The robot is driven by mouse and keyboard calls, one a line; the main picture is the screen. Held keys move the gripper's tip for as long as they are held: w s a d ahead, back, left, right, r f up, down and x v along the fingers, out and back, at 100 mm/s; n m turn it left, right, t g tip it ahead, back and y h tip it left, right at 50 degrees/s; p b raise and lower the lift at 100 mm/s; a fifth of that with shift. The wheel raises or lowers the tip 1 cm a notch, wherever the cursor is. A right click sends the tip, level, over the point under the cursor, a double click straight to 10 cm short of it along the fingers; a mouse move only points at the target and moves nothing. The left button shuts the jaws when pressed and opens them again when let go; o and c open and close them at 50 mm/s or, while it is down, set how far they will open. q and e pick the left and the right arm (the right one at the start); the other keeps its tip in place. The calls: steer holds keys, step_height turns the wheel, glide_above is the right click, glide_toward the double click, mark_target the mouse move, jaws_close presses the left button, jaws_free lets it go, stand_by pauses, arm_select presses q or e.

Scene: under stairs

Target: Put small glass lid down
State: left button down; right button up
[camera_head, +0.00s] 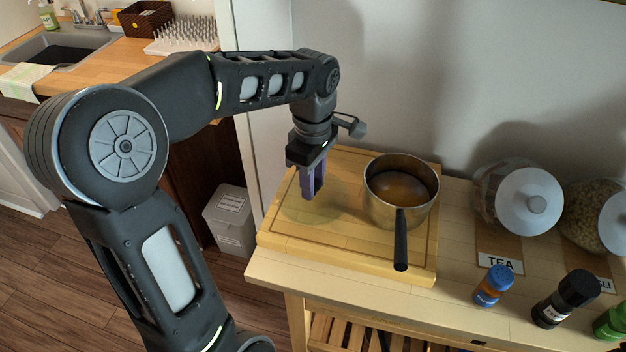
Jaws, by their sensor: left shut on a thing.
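The small glass lid (311,213) shows as a faint, see-through round disc over the left part of the wooden cutting board (345,255). My left gripper (310,192) points down with its purple fingers at the middle of the lid and is shut on it, though the fingers hide the part they hold. I cannot tell whether the lid touches the board. A steel pot (400,190) with a black handle stands on the board to the right of the gripper, uncovered, with brownish contents. My right gripper is out of view.
A tea jar (515,195) and another jar (597,215) stand right of the board. Small bottles, one with a blue cap (492,286) and one with a black cap (563,299), stand near the front edge. The wall is close behind. A white bin (231,218) stands left of the table.

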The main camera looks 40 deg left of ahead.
arm_select(q)
steer(key=shift+f, duration=0.15)
steer(key=c, duration=1.1)
jaws_free()
